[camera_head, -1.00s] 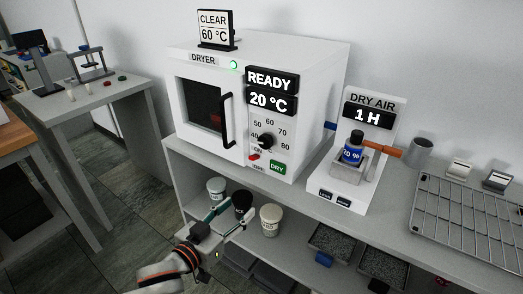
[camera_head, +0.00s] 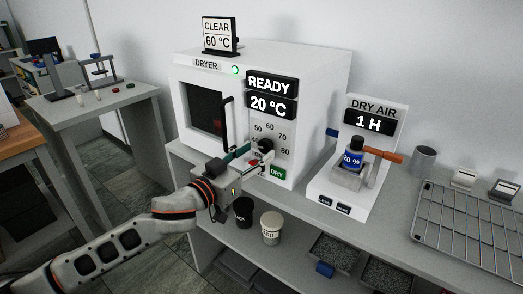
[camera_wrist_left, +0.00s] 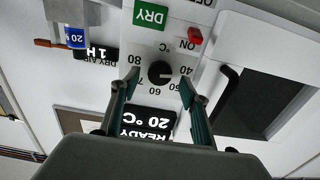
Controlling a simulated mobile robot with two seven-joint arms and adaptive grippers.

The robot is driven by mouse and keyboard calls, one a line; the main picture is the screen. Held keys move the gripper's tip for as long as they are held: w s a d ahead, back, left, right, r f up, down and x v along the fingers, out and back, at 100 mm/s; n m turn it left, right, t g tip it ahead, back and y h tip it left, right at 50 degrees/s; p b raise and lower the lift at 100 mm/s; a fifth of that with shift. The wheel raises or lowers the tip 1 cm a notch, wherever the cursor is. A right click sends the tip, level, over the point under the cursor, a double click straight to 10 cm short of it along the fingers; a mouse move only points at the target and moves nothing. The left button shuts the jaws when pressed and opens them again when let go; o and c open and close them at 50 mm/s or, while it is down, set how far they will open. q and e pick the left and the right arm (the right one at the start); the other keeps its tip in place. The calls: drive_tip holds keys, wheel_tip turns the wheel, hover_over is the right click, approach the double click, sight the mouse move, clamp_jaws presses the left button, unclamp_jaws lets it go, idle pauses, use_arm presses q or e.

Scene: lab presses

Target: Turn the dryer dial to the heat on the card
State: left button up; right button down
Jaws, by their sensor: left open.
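The white dryer (camera_head: 315,75) has a "READY" display and a "20 °C" display above its temperature scale. A card (camera_head: 220,36) on top reads "CLEAR 60 °C". The round black dial (camera_wrist_left: 159,72) shows upside down in the left wrist view, with numbers around it including 40, 60 and 80; its exact setting is hard to read. My right gripper is out of view.
A red ON switch (camera_wrist_left: 195,36) and green DRY button (camera_wrist_left: 151,14) lie close to the dial. The dryer's black door handle (camera_head: 227,120) is left of the dial. A dry-air stand (camera_head: 376,112) with a blue-labelled bottle stands to the right.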

sight(263, 148)
use_arm(q)
drive_tip(key=shift+x, duration=1.55)
drive_tip(key=shift+c, duration=0.3)
